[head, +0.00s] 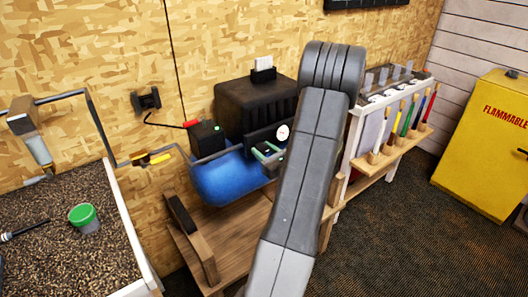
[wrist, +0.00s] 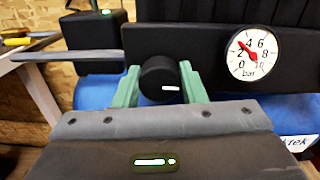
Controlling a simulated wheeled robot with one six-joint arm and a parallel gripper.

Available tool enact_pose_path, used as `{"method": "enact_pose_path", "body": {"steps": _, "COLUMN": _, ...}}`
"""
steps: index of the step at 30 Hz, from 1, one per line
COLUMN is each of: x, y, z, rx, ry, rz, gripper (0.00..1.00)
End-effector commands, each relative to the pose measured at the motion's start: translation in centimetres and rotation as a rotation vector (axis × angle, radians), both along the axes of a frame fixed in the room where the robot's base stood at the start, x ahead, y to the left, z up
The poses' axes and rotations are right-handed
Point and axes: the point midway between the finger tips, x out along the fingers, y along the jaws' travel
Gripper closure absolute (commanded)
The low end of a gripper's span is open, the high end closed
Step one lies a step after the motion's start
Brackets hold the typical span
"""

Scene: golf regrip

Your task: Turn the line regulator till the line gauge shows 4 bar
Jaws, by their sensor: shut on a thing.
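The line regulator is a black round knob (wrist: 158,80) with a small white mark at its lower right, on the front of the black panel. My gripper (wrist: 160,76) has its green fingers on either side of the knob and is shut on it. In the head view my gripper (head: 266,153) is partly hidden by my arm. The line gauge (wrist: 250,54) is a white dial in bar, right of the knob. Its red needle points up and left, between 2 and 4, at roughly 3. The gauge also shows small in the head view (head: 283,132), too small to read.
The blue compressor tank (head: 222,181) sits under the black motor housing (head: 245,103). A black box with a green light (head: 207,137) and red switch stands left. A grey bar (wrist: 70,55) runs left of the knob. A gravel-topped bench (head: 50,222) is at left.

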Motion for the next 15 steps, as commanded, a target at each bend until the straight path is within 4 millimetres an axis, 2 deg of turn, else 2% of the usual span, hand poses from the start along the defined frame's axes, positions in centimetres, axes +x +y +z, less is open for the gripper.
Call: {"method": "enact_pose_path", "body": {"steps": 15, "x": -0.04, "y": -0.02, "z": -0.02, "rx": 0.300, "ry": 0.220, "rz": 0.001, "gripper": 0.85}}
